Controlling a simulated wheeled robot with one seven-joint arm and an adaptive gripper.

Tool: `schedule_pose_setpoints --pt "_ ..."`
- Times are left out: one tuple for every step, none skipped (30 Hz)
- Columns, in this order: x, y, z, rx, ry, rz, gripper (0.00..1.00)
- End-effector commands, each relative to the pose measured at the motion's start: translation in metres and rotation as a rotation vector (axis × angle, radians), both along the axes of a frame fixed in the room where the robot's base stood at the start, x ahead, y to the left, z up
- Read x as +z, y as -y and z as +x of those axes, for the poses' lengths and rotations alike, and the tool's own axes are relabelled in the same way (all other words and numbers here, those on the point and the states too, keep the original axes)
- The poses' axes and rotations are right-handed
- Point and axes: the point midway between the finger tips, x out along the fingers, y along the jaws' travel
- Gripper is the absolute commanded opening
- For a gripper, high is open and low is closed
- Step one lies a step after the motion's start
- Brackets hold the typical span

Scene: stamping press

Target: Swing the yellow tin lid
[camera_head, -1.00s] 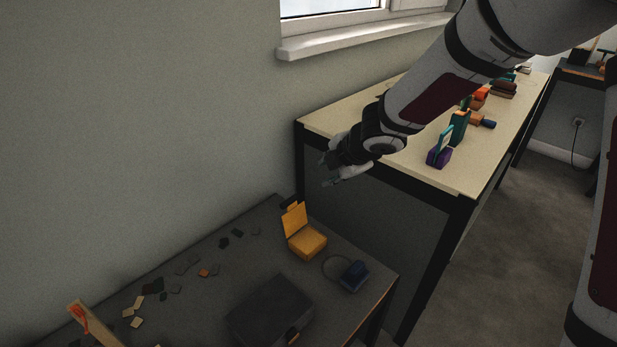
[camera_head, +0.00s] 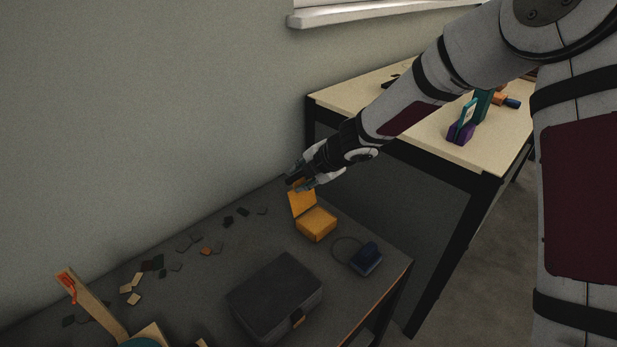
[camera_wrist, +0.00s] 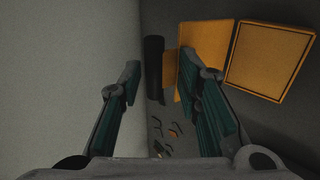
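The yellow tin stands on the dark table. Its lid (camera_head: 302,202) is raised, standing up at the back of the tin body (camera_head: 317,224). In the wrist view the lid (camera_wrist: 207,55) and the body (camera_wrist: 270,62) show at upper right. My gripper (camera_head: 297,183) is just above the lid's top edge in the head view. In the wrist view my gripper (camera_wrist: 160,100) is open, its two fingers well apart. The right finger overlaps part of the lid. A small yellow tab (camera_wrist: 169,63) at the lid's edge shows between the fingers. I cannot tell whether any finger touches the lid.
A dark box (camera_head: 274,297) and a small blue object (camera_head: 365,259) with a cord loop stand near the tin. Several small flat chips (camera_head: 189,242) lie along the wall. A pale workbench (camera_head: 440,126) stands behind, higher than the dark table. The wall is close on the left.

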Motion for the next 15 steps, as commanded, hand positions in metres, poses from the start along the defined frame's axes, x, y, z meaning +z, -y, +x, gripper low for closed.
schedule_pose_setpoints --pt "-0.0057 -0.0035 0.0026 0.002 0.000 0.001 0.31" --pt "-0.0036 -0.0027 0.0020 0.002 0.001 0.000 0.24" --pt "-0.0028 -0.0027 0.0019 0.001 0.001 0.001 0.15" --pt "-0.0025 -0.0029 0.0020 0.001 0.001 0.001 0.08" --pt "-0.0022 -0.0030 0.0021 0.001 0.001 0.002 0.06" --pt "-0.0020 -0.0032 0.0022 0.001 0.001 0.002 0.04" --pt "-0.0020 -0.0033 0.0022 0.001 0.001 0.002 0.03" --pt "-0.0019 -0.0033 0.0023 0.001 0.001 0.002 0.03" --pt "-0.0019 -0.0034 0.0024 0.001 0.002 0.002 0.03" --pt "-0.0018 -0.0035 0.0024 0.001 0.002 0.002 0.03" --pt "-0.0019 -0.0037 0.0025 0.001 0.002 0.002 0.03" --pt "-0.0019 -0.0037 0.0025 0.001 0.002 0.002 0.03" --pt "-0.0018 -0.0036 0.0024 0.001 0.002 0.002 0.03" --pt "-0.0016 -0.0032 0.0020 0.001 0.002 0.002 0.03" --pt "-0.0013 -0.0023 0.0015 0.001 0.003 0.003 0.03"
